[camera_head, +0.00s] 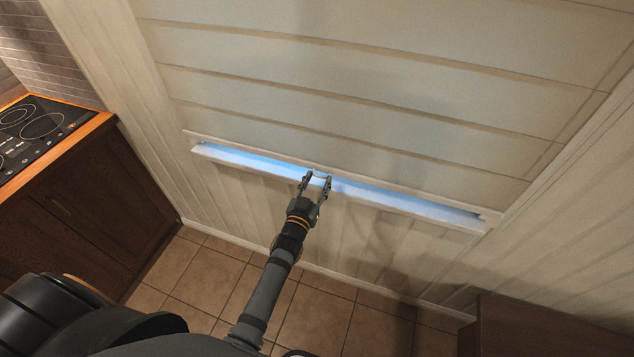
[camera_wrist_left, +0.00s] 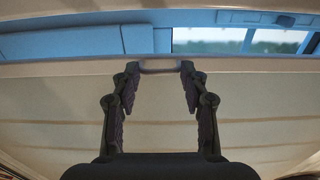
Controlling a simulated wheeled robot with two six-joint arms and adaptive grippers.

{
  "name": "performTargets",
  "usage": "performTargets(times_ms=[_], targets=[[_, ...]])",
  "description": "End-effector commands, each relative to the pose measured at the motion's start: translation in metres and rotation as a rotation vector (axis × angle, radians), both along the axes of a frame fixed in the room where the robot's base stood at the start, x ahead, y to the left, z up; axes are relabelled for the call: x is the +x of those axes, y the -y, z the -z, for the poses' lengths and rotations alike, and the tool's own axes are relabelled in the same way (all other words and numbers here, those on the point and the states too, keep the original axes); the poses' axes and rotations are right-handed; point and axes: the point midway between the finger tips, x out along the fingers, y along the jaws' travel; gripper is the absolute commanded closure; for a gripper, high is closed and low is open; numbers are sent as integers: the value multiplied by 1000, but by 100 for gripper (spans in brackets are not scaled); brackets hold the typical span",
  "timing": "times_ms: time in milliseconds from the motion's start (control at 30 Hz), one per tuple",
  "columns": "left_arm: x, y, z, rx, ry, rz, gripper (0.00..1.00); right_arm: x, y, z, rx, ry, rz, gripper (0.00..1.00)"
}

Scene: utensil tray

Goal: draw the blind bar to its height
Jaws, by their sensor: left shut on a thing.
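The pale blind (camera_head: 370,95) covers nearly all of the window. Its bar (camera_head: 250,149) runs along its lower edge, slightly above the sill, with a thin blue-lit gap between them. My left gripper (camera_head: 315,181) reaches the middle of the bar. In the left wrist view, the gripper (camera_wrist_left: 160,68) has its two fingertips against the sides of a small pull tab (camera_wrist_left: 160,65) on the bar (camera_wrist_left: 60,69), and it is shut on that tab. My right gripper is in neither view.
The white sill (camera_head: 440,213) sticks out below the bar. A strip of glass with greenery (camera_wrist_left: 205,40) shows in the left wrist view. A dark cabinet with a black cooktop (camera_head: 30,130) stands at the left. Brown wood (camera_head: 540,325) is at the lower right.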

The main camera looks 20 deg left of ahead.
Motion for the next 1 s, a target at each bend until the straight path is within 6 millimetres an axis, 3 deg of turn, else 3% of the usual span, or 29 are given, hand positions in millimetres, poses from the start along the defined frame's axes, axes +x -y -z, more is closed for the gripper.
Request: performTargets(times_ms=[233, 500, 800, 833, 900, 1000], targets=[[0, 1, 8, -2, 0, 0, 100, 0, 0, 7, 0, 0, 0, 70], [0, 1, 51, -3, 0, 0, 100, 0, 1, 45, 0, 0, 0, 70], [-1, 2, 51, -3, -7, 0, 100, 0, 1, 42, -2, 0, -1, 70], [-1, 2, 51, -3, -7, 0, 53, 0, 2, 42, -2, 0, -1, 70], [-1, 2, 52, -3, -8, 0, 44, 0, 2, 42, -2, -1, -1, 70], [-1, 1, 50, -2, -5, 0, 43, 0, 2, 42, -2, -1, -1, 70]])
